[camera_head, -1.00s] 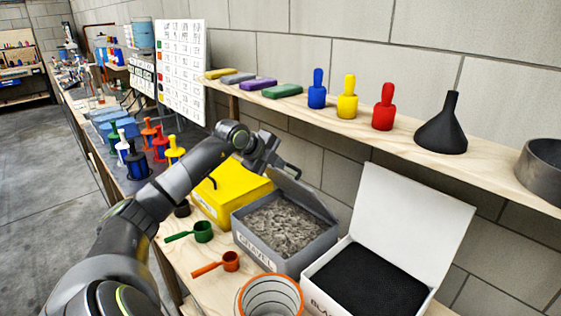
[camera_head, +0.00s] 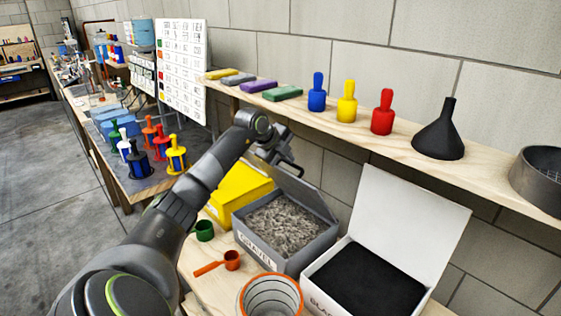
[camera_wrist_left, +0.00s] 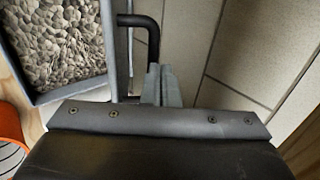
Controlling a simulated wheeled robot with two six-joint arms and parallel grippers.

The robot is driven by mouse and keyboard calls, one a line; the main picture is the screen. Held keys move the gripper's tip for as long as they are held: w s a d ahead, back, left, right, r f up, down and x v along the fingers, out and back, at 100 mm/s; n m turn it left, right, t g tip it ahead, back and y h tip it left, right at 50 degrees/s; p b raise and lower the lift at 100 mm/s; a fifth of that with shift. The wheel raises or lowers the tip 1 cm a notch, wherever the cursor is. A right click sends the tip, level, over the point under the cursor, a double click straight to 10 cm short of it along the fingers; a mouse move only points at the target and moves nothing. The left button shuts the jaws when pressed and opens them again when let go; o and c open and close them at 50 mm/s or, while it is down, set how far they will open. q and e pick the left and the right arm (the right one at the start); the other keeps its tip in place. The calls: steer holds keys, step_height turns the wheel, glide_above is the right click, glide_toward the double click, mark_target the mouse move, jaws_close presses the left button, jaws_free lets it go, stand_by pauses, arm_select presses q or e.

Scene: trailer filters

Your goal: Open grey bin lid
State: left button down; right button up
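The grey bin (camera_head: 262,252), labelled GRAVEL, stands on the bench with grey gravel (camera_head: 280,225) inside. Its grey lid (camera_head: 305,192) is tilted up at the back, leaving the gravel exposed. My left gripper (camera_head: 288,155) is at the lid's upper edge. In the left wrist view, the lid's dark bent handle (camera_wrist_left: 152,40) runs down to my close-together grey fingers (camera_wrist_left: 161,80), which appear shut on it. The gravel also shows at upper left in that view (camera_wrist_left: 55,40). My right gripper is not in view.
A closed yellow bin (camera_head: 240,187) stands left of the grey bin, partly behind my arm. An open white bin (camera_head: 415,215) with black contents (camera_head: 370,282) stands right. Green (camera_head: 204,230) and orange (camera_head: 230,260) scoops lie in front. A shelf (camera_head: 400,142) runs above.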

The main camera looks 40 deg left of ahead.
arm_select(q)
steer(key=shift+w+d+r, duration=0.15)
steer(key=shift+w+r, duration=0.1)
steer(key=shift+w, duration=0.45)
steer(key=shift+w+d+r, duration=0.1)
steer(key=shift+w+r, duration=0.15)
steer(key=shift+w, duration=0.45)
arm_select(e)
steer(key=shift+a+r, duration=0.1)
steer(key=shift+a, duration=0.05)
arm_select(q)
steer(key=shift+f, duration=0.1)
